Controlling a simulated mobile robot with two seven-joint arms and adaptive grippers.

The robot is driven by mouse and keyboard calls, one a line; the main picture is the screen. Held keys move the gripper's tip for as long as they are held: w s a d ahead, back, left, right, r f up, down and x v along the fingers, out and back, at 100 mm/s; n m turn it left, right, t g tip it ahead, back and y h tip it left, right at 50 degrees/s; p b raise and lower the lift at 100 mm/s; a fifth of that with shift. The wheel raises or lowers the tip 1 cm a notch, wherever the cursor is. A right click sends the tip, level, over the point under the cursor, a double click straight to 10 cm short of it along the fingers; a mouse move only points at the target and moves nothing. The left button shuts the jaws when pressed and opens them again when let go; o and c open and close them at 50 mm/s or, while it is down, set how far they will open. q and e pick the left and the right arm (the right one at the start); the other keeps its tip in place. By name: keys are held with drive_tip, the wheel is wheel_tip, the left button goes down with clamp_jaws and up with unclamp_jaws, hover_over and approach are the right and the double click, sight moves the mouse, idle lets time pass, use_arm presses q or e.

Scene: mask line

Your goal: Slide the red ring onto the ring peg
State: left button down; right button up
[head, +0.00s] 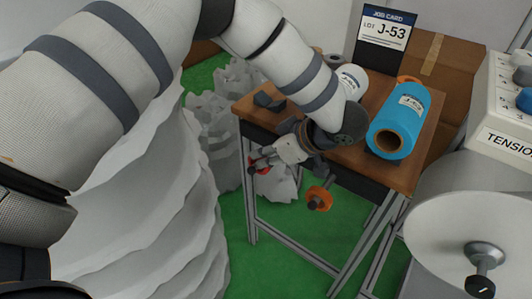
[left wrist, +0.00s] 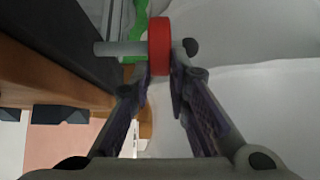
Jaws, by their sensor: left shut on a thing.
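The red ring (left wrist: 159,45) shows edge-on in the left wrist view, between the fingertips of my left gripper (left wrist: 160,80). My left gripper is shut on its near edge. The grey ring peg (left wrist: 122,48) shows on both sides of the ring, in line with its middle, with a dark knob at the right end. The ring appears to be around the peg, but its hole is hidden. In the head view my left gripper (head: 262,160) is beside the table's front left edge, with part of the red ring (head: 264,171) visible. My right gripper is not in view.
The wooden table (head: 400,172) holds a blue roll (head: 399,122), a white roll (head: 351,80) and dark blocks (head: 268,101). An orange disc (head: 319,197) sticks out from its front. A job card (head: 385,30) stands behind. A tension machine (head: 503,120) is at right.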

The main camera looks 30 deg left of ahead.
use_arm(q)
drive_tip(key=shift+f, duration=0.25)
idle(0.3)
drive_tip(key=c, duration=1.4)
unclamp_jaws()
drive_tip(key=shift+c, duration=0.2)
